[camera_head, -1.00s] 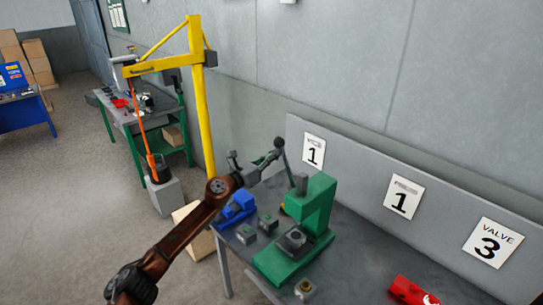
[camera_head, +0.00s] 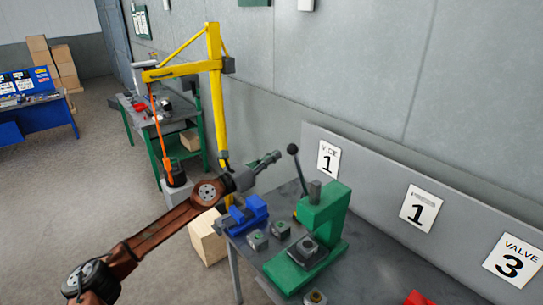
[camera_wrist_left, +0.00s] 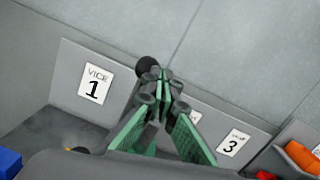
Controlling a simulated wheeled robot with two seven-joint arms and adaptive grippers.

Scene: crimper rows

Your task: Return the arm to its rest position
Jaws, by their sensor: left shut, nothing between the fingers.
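My left arm reaches in from the lower left of the head view. Its grey left gripper (camera_head: 275,156) is shut and empty, in the air left of the black-knobbed lever (camera_head: 294,150) of the green press (camera_head: 324,219). A small gap shows between the fingertips and the knob in this view. In the left wrist view the gripper's fingertips (camera_wrist_left: 160,84) are close together, with the black knob (camera_wrist_left: 148,66) appearing beside them and green surfaces around them. My right gripper is not in view.
The grey workbench (camera_head: 365,262) carries a blue vice (camera_head: 247,213) and small grey blocks. A panel behind it bears number signs. A cardboard box (camera_head: 207,238) stands below my arm. A yellow crane (camera_head: 215,100) rises behind it. Open floor lies at left.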

